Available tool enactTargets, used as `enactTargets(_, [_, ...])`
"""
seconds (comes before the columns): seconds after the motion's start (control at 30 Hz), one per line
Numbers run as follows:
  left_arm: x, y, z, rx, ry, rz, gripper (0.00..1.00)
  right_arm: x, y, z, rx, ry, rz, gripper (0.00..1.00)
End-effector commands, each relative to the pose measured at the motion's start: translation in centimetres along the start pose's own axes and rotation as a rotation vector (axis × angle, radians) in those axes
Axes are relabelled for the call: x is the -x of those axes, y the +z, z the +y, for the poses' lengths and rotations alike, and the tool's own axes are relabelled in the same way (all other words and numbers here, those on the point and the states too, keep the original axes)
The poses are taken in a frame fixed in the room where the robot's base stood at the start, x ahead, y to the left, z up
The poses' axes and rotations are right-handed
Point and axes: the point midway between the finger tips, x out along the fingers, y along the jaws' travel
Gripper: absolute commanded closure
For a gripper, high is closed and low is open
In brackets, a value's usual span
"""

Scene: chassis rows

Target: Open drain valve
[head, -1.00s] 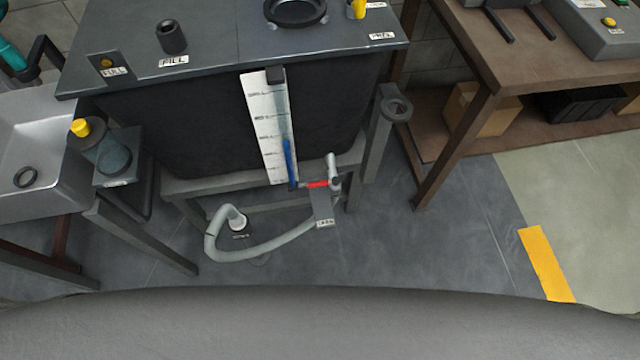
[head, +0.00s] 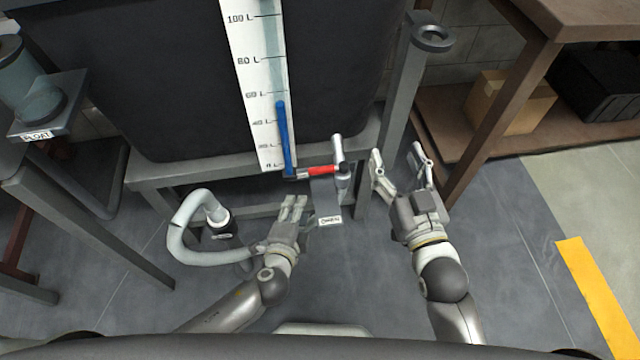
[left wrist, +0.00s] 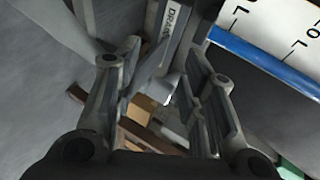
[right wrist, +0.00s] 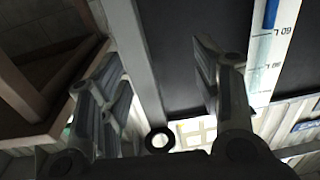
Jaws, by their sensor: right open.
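The drain valve (head: 342,178) sits low under the dark tank, with its red handle (head: 320,171) lying roughly level and pointing left. A plate labelled DRAIN (head: 328,199) hangs below it; its label also shows in the left wrist view (left wrist: 175,18). My left gripper (head: 295,199) is just below and left of the handle, apart from it. Its fingers stand apart in the left wrist view (left wrist: 162,55), with nothing seen held. My right gripper (head: 397,155) is open and empty, right of the valve, fingers pointing up toward the frame.
A grey hose (head: 181,222) loops on the left and passes behind my left gripper. A level gauge (head: 244,62) rises above. A wooden bench with a box (head: 510,100) is at right.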

Motion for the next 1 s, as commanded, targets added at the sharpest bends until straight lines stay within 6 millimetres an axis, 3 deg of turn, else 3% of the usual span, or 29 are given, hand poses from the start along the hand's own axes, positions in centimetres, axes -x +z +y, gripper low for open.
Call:
enactTargets(0.2, [1.0,-3.2,-3.1,-0.080,-0.173,0.066,0.62,2.1,-6.7,-0.2,-0.003,-0.004,0.209,0.41])
enactTargets(0.43, [1.2,-4.1,-4.5,-0.097,-0.219,0.079,0.62,3.0,-9.4,-0.3,-0.005,-0.006,0.283,0.41])
enactTargets(0.67, [-2.2,-4.4,-5.2,-0.098,-0.218,0.078,0.62,3.8,-11.7,-0.7,-0.009,-0.014,0.423,0.41])
enactTargets(1.0, [-7.1,-4.8,-6.1,-0.097,-0.214,0.078,0.62,6.5,-15.8,-1.1,-0.020,-0.027,0.698,0.41])
